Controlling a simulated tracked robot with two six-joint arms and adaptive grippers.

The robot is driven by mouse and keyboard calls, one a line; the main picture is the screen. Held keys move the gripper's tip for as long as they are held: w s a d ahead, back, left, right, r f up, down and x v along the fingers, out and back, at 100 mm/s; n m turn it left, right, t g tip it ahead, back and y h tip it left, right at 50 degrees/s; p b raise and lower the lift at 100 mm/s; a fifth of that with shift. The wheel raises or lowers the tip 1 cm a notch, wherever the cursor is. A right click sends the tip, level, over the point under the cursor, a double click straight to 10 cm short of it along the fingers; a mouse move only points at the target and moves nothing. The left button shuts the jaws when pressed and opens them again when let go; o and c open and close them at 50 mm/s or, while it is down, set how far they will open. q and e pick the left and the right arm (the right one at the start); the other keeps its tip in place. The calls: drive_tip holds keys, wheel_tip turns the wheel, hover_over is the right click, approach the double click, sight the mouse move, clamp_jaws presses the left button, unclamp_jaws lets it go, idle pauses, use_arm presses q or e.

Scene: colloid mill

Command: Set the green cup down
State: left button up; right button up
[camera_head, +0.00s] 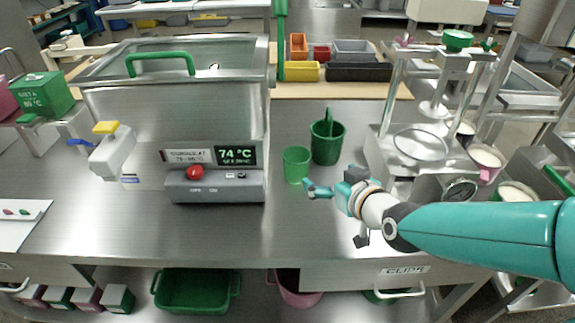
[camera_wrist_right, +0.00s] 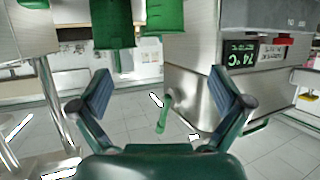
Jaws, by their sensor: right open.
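The green cup (camera_head: 296,165) stands upright on the steel bench, just right of the mill's control box. It also shows in the right wrist view (camera_wrist_right: 165,14), at the top edge and partly cut off. My right gripper (camera_head: 328,208) is open and empty, in front of the cup and a little right of it, with a gap between them. In the right wrist view its two spread fingers (camera_wrist_right: 160,78) have nothing between them. My left gripper is in neither view.
A green bucket with an upright handle (camera_head: 327,144) stands close behind and right of the cup. The steel mill (camera_head: 170,120) is left, with a red button. A metal stand with a round dish (camera_head: 420,144) is right. The front bench is largely bare.

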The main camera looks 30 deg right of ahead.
sight(306, 164)
drive_tip(key=p+x, duration=0.6)
drive_tip(key=x, duration=0.1)
drive_tip(key=a+p+x, duration=0.1)
drive_tip(key=p+x, duration=0.2)
drive_tip(key=shift+w+d+f+p, duration=0.1)
drive_tip(key=shift+w+f+p, duration=0.05)
drive_tip(key=shift+w+p, duration=0.25)
drive_tip(key=shift+p+x, duration=0.85)
drive_tip(key=shift+x, duration=1.4)
drive_tip(key=shift+w+f, duration=0.2)
drive_tip(key=shift+w, duration=0.4)
drive_tip(key=c, duration=1.4)
drive_tip(key=shift+r, duration=0.2)
